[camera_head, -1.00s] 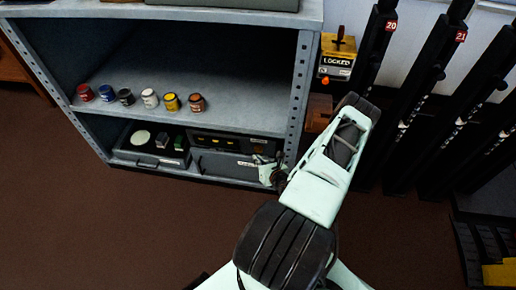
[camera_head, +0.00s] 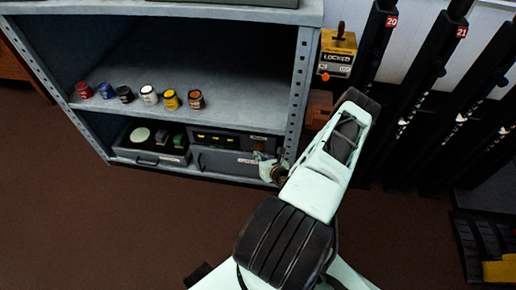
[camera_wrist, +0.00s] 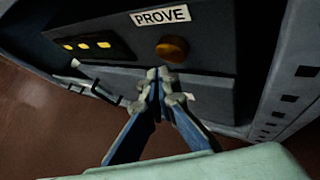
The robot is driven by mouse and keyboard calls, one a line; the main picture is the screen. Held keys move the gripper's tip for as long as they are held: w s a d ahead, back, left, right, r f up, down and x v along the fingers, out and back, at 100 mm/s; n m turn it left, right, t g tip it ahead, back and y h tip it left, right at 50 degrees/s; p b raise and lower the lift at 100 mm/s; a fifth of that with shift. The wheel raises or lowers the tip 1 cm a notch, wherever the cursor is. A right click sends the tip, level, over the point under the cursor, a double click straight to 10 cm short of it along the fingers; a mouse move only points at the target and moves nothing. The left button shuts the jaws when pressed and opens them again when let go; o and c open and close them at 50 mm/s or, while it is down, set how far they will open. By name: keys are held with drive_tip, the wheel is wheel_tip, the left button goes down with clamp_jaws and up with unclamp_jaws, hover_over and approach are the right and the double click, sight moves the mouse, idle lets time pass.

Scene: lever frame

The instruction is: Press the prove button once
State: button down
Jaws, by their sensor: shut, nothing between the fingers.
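The prove button (camera_wrist: 171,48) is a round amber button on a dark panel, under a white label reading PROVE (camera_wrist: 162,16). My gripper (camera_wrist: 160,76) is shut and empty, its fingertips just below the button in the wrist view. I cannot tell whether they touch the button or the panel.
Three yellow lights (camera_wrist: 83,46) glow on the panel's left. A handle bar (camera_wrist: 95,86) lies below them. The shelf's perforated upright (camera_wrist: 292,85) stands close on the right. Several small paint pots (camera_head: 149,95) line the shelf above. A yellow LOCKED lever box (camera_head: 338,54) is on the wall.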

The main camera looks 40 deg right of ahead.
idle(0.5)
drive_tip(key=shift+w+d, duration=0.25)
drive_tip(key=shift+d, duration=0.1)
drive_tip(key=shift+w+d, duration=0.35)
idle(0.9)
drive_tip(key=shift+s+a, duration=0.6)
drive_tip(key=shift+a, duration=0.1)
